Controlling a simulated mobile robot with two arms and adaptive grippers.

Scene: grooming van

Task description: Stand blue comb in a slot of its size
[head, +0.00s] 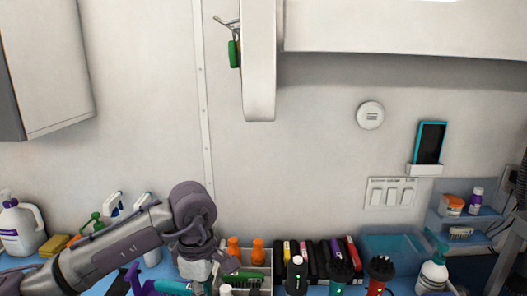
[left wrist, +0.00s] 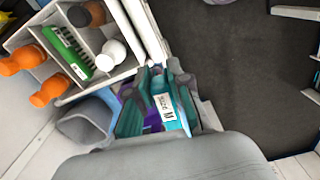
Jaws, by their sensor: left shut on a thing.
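My left gripper (head: 197,272) is low above the counter, left of the organizer, with its fingertips partly hidden in the head view. In the left wrist view, its grey fingers close around a teal-blue piece (left wrist: 160,88) with a white label that seems to read M. This looks like the blue comb, but its teeth are not clear. A purple thing (left wrist: 128,95) lies just behind it. A black holder (head: 311,262) with upright divisions and coloured tabs stands right of the organizer; I cannot tell its slot sizes. My right gripper is out of view.
A white organizer (left wrist: 66,93) beside the gripper holds orange bottles (left wrist: 46,92), a green brush (left wrist: 68,50) and a white-capped bottle (left wrist: 112,52). A white jug (head: 20,228) stands far left.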

